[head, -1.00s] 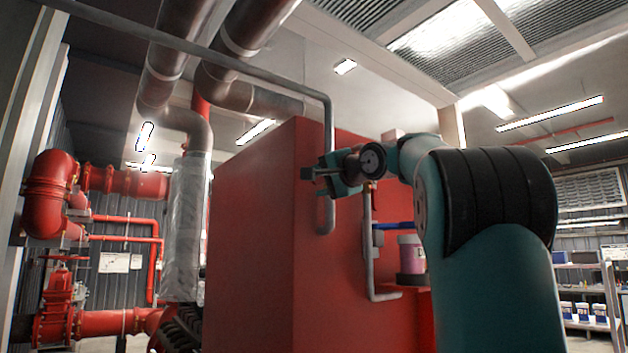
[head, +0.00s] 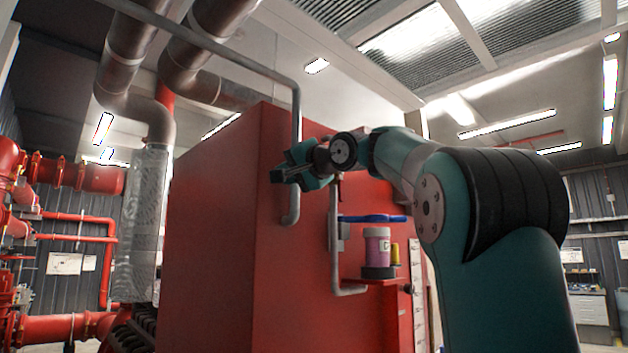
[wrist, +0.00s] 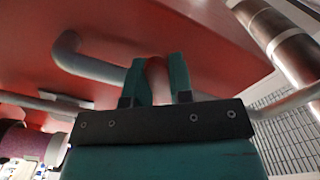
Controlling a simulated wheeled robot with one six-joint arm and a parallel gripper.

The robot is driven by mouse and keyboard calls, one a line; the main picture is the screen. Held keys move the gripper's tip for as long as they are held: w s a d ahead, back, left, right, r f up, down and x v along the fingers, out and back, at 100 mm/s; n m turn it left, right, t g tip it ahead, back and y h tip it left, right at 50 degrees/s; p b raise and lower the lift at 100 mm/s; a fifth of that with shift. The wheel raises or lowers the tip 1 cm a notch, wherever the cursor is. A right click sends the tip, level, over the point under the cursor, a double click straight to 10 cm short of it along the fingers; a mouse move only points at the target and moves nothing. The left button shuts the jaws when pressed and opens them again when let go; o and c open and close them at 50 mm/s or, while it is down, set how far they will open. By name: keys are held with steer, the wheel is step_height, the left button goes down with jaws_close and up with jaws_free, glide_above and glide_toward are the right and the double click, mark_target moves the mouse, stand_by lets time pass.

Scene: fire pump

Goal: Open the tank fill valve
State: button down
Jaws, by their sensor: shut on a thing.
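The red tank (head: 215,215) fills the middle of the head view. A thin grey pipe (head: 335,240) runs up its right face and ends in a small reddish fitting behind my gripper. My gripper (head: 280,174) is raised in front of the tank's upper part, beside that pipe. In the wrist view the two teal fingers (wrist: 157,80) are closed around a narrow reddish piece (wrist: 155,72), which looks like the valve's handle. Most of the valve is hidden by my gripper and wrist, so its exact position cannot be told.
A larger grey pipe (head: 296,150) bends down close to my gripper. A blue bar (head: 372,218) and a pink container (head: 377,247) on a red ledge are right of the thin pipe. Large red pipes (head: 70,325) stand at the left.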

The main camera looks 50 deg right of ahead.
steer(key=shift+f, duration=0.1)
steer(key=c, duration=1)
jaws_free()
steer(key=shift+d, duration=0.15)
